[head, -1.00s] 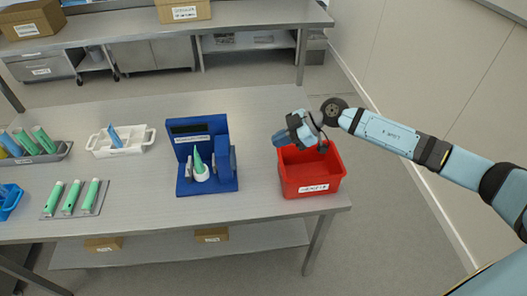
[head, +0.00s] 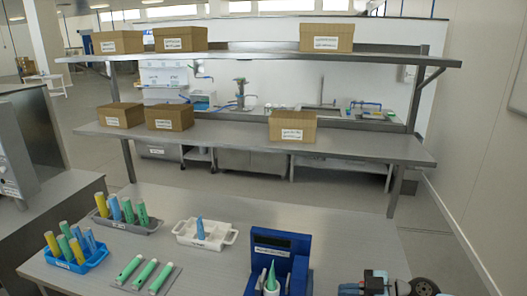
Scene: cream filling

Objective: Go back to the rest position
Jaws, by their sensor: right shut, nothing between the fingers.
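My right gripper (head: 350,289) shows at the bottom edge of the head view, right of the blue machine (head: 267,242). It is shut with nothing visible in it, and part of it and its wrist is cut off by the frame. My left gripper is not in view. The blue machine stands on the near table with a green pointed tube (head: 271,276) upright in its white holder; its lower part is cut off.
On the table (head: 215,204) are a white tray (head: 185,240) with a blue tube, a grey tray (head: 148,228) and blue tray (head: 62,264) of coloured tubes, and a flat plate with green tubes (head: 145,275). Shelves with cardboard boxes (head: 292,127) stand behind.

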